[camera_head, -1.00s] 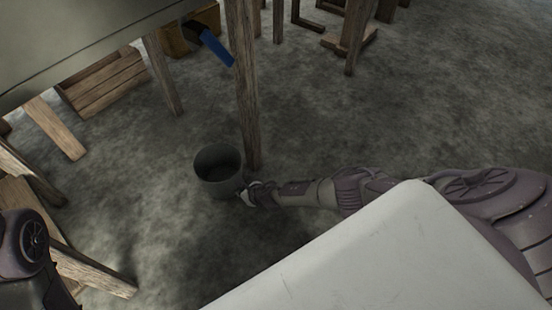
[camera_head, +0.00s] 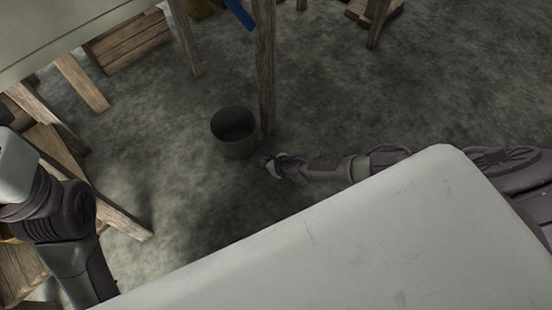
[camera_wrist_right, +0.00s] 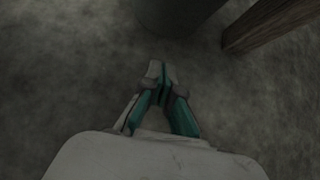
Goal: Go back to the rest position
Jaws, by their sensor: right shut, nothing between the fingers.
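My right gripper (camera_head: 268,164) is low over the floor, just right of and below a dark grey bucket (camera_head: 234,145) in the head view. A small gap shows between them. In the right wrist view the right gripper's fingers (camera_wrist_right: 160,76) are together with nothing held, and the bucket (camera_wrist_right: 180,14) is ahead of them at the top edge. My left arm shows at the left edge of the head view, bent downward. Its gripper is not visible.
A wooden post (camera_head: 265,70) stands beside the bucket and also shows in the right wrist view (camera_wrist_right: 262,24). A pale tabletop (camera_head: 70,28) is at upper left, with wooden beams below it. A blue object (camera_head: 240,14) hangs near the post. Grey floor (camera_head: 430,90) at right is mostly clear.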

